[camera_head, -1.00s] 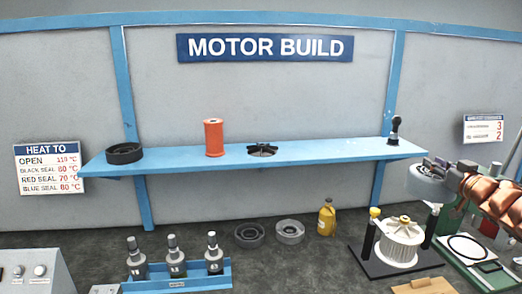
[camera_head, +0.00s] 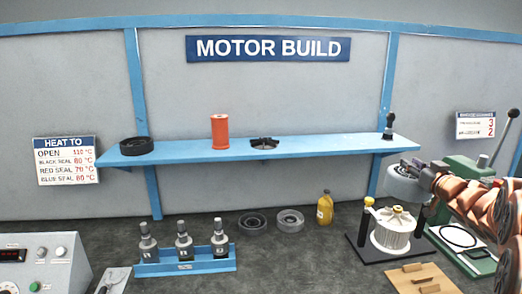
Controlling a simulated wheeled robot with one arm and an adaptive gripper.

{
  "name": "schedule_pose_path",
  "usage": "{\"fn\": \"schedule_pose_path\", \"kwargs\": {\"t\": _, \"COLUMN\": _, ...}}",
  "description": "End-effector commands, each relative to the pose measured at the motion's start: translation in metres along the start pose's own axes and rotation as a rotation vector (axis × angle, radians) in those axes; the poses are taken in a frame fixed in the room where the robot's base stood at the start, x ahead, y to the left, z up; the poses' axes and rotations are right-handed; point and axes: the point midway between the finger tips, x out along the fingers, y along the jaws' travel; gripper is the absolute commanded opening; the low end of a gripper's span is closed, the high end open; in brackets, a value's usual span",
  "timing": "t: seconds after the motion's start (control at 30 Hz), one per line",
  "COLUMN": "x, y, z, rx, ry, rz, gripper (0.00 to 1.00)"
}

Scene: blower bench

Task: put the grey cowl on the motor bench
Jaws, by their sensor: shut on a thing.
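The grey cowl (camera_head: 403,186), a round pale-grey part, is at the right, held up in front of the back wall. My gripper (camera_head: 425,174) is shut on it; the fingers are partly hidden by the cowl and my arm. The blue shelf-like bench (camera_head: 350,147) under the MOTOR BUILD sign runs along the wall, to the left of the cowl. On it stand a black ring-shaped part (camera_head: 136,146), an orange spool (camera_head: 219,131), a dark finned part (camera_head: 264,143) and a small dark upright tool (camera_head: 388,126).
Below the bench are a dark ring (camera_head: 252,222), a light-grey ring (camera_head: 290,220) and a yellow bottle (camera_head: 325,208). A white finned part (camera_head: 393,231) and a green press (camera_head: 470,180) stand at right; a control box (camera_head: 45,262) is at left.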

Motion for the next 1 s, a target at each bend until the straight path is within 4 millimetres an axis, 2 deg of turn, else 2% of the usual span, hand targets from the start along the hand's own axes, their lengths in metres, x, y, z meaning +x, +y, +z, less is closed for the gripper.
{"fn": "schedule_pose_path", "kwargs": {"t": 0.17, "x": 0.024, "y": -0.035, "z": 0.012, "rx": 0.001, "ry": -0.004, "rz": -0.012, "gripper": 0.00}}
{"fn": "schedule_pose_path", "kwargs": {"t": 0.5, "x": 0.070, "y": -0.125, "z": 0.051, "rx": -0.005, "ry": -0.005, "rz": -0.008, "gripper": 0.00}}
{"fn": "schedule_pose_path", "kwargs": {"t": 0.8, "x": 0.088, "y": -0.198, "z": 0.084, "rx": -0.006, "ry": -0.003, "rz": 0.032, "gripper": 0.00}}
{"fn": "schedule_pose_path", "kwargs": {"t": 1.0, "x": 0.087, "y": -0.232, "z": 0.098, "rx": -0.004, "ry": -0.002, "rz": 0.074, "gripper": 0.00}}
